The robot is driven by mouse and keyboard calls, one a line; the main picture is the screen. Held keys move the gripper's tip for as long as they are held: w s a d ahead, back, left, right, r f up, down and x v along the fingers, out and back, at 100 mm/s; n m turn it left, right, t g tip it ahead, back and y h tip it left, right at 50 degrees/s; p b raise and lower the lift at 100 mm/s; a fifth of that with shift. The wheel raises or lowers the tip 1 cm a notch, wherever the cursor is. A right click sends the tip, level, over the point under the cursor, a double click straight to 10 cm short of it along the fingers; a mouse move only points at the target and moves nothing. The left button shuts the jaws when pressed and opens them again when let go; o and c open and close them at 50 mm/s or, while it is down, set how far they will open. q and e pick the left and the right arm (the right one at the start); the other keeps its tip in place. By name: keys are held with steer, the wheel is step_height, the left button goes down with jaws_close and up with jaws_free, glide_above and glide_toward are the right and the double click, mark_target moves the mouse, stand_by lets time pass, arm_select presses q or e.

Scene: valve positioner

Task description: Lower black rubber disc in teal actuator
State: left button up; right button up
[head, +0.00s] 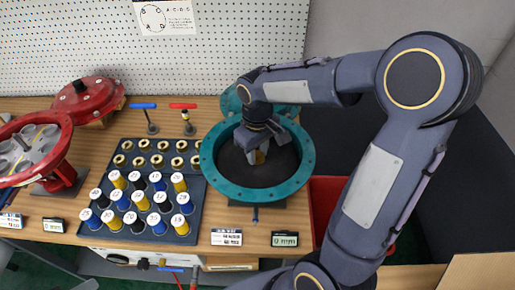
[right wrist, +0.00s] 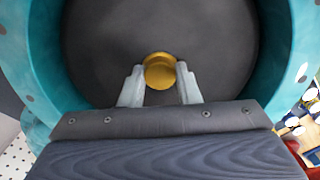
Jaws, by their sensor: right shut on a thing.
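The teal actuator (head: 213,180) is an open, round, flanged bowl on the bench; its teal wall also surrounds the right wrist view (right wrist: 285,50). The black rubber disc (head: 232,168) lies inside the ring and fills most of its opening; it shows as a dark round face in the right wrist view (right wrist: 160,25). A brass knob (right wrist: 160,72) sits at the disc's middle. My right gripper (head: 258,156) reaches down into the actuator, its fingers shut on the knob. Whether the disc touches the bottom cannot be told. My left gripper is not in view.
A red actuator (head: 62,150) and a red lid (head: 85,98) stand at the left. A dark rack (head: 100,225) of numbered yellow, blue and black cylinders sits left of the teal actuator. T-handled tools (head: 150,122) stand behind. A red bin (head: 322,200) is at the right.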

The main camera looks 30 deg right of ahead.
steer(key=shift+s+a+r+p, duration=0.1)
steer(key=shift+r+p, duration=0.55)
steer(key=shift+s+a+r+p, duration=0.1)
steer(key=shift+r+p, duration=0.55)
steer(key=shift+w+d+r+p, duration=0.15)
steer(key=shift+r+p, duration=0.5)
steer(key=shift+r, duration=0.05)
steer(key=shift+r+p, duration=0.7)
steer(key=shift+r, duration=0.2)
